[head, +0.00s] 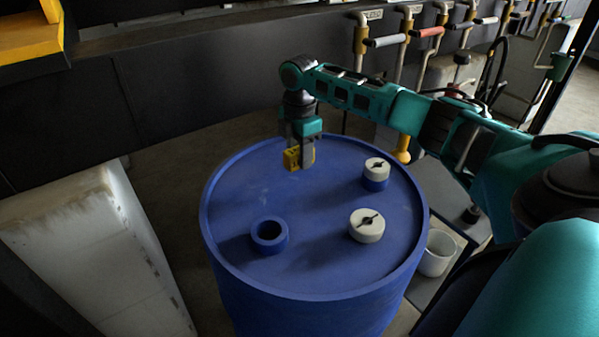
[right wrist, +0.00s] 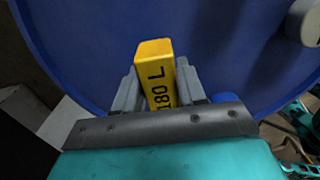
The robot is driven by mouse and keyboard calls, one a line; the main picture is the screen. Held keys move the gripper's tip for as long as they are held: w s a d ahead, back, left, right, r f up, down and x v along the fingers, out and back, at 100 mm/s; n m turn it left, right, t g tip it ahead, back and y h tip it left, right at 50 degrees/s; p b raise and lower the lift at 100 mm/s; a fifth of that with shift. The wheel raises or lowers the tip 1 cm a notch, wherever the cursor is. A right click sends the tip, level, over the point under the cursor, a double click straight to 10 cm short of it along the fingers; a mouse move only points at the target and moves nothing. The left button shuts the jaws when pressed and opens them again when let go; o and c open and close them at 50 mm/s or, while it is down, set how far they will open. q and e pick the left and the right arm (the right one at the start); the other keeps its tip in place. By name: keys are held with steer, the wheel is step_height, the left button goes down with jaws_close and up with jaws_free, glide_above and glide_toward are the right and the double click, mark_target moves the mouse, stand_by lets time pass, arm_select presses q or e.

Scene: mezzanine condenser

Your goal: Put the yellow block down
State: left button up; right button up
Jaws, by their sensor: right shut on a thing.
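The yellow block (head: 292,158) is between the fingers of my right gripper (head: 301,160), over the far part of the blue drum's lid (head: 310,230). In the right wrist view the block (right wrist: 157,75) stands out between the two grey fingers, with black "180 L" lettering on one side. My right gripper is shut on it. I cannot tell whether the block's lower end touches the lid. My left gripper is not in view.
On the lid are a blue ring-shaped collar (head: 269,235), a white cap (head: 366,226) and a white-topped blue cap (head: 376,175). The lid has a raised rim. A pale block-like container (head: 85,250) stands left, a white bucket (head: 436,254) right. The lid's left part is clear.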

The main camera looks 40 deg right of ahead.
mark_target(299, 182)
step_height(299, 182, down, 6)
steer(key=shift+r, duration=0.15)
stand_by(0.3)
steer(key=o, duration=1.1)
steer(key=shift+c, duration=0.2)
step_height(299, 182, up, 12)
steer(key=shift+r, duration=0.1)
